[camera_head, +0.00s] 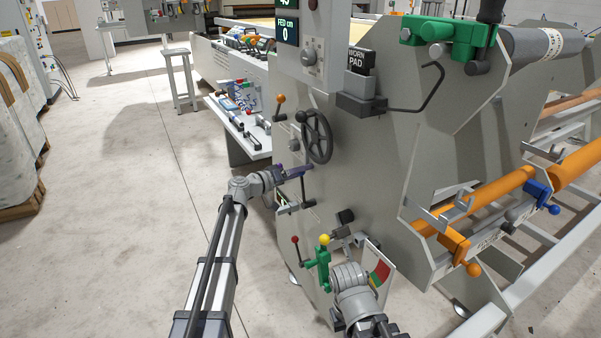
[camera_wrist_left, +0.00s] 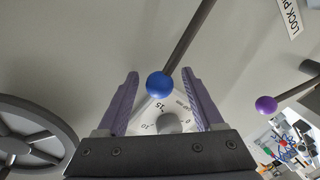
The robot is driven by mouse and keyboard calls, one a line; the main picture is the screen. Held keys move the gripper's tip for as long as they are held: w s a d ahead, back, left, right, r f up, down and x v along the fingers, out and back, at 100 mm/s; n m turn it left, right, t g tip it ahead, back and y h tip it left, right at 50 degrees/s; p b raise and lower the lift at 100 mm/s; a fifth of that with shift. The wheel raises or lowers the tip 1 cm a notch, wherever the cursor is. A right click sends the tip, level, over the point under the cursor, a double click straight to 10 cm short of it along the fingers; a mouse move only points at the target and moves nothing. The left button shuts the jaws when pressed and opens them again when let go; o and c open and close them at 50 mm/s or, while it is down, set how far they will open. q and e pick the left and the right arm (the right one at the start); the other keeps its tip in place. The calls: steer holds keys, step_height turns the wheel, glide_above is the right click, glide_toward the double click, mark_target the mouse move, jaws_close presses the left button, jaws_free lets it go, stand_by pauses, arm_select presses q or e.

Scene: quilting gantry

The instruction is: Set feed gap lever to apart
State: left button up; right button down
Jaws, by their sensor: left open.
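In the left wrist view, a blue ball knob (camera_wrist_left: 160,85) on a dark rod shows between the two purple fingers of my left gripper (camera_wrist_left: 161,75). The fingers stand apart, with space on both sides of the knob. Behind it is a white scale plate (camera_wrist_left: 146,122) with 10 and 15 on it, partly covered by the gripper; its other print is hard to read. I take this knobbed rod to be the feed gap lever. In the head view, my left gripper (camera_head: 296,172) is at the grey side panel, below the handwheel.
The black handwheel (camera_head: 318,137) is just above my left gripper. A purple ball lever (camera_wrist_left: 265,104) is to the right in the wrist view. A green bracket with red and yellow knobs (camera_head: 322,262) is lower on the panel.

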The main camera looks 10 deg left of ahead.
arm_select(q)
steer(key=v, duration=0.7)
steer(key=shift+s+a+p, duration=0.3)
steer(key=shift+p, duration=0.1)
